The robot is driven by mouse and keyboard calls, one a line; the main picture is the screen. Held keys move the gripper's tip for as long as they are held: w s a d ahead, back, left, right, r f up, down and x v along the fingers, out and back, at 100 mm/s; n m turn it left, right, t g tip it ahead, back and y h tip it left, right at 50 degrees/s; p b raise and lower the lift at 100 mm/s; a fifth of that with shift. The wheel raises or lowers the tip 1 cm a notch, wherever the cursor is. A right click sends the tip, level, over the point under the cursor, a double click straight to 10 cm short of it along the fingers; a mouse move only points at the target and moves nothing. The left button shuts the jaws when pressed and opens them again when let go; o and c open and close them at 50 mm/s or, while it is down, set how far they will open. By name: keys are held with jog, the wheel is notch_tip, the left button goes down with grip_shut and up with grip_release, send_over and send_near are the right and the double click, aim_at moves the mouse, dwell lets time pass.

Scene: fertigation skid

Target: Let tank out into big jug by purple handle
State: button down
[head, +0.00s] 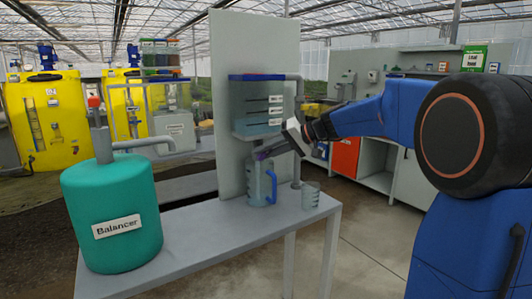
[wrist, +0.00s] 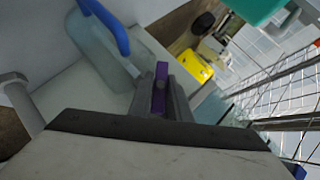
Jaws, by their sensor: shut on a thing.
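A clear tank (head: 256,109) with a blue top edge and several labels is mounted on an upright grey panel. Below it, the purple handle (head: 263,155) shows at the tank's underside. My gripper (head: 290,145) reaches in from the right and is shut on the purple handle, which also shows between the fingers in the wrist view (wrist: 160,88). The big jug (head: 258,183), clear with a blue handle (head: 273,187), stands upright on the bench under the tank. In the wrist view the jug (wrist: 98,50) is at upper left. Whether liquid flows is not clear.
A small clear beaker (head: 311,195) stands right of the jug on the grey bench (head: 215,232). A green vessel labelled Balancer (head: 112,215) stands at the bench's left. A grey pipe (head: 297,140) runs down beside the tank. Yellow tanks (head: 45,118) are behind.

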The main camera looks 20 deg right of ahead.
jog(key=n+h, duration=0.2)
jog(key=h, duration=0.2)
jog(key=shift+a+t, duration=0.1)
jog(key=shift+t, duration=0.2)
jog(key=shift+n+t+h, duration=0.4)
jog(key=shift+n+h, duration=0.7)
jog(key=shift+h, duration=0.7)
jog(key=shift+f, duration=0.1)
jog(key=c, duration=1.7)
grip_release()
jog(key=shift+s, duration=0.1)
jog(key=v, duration=1.7)
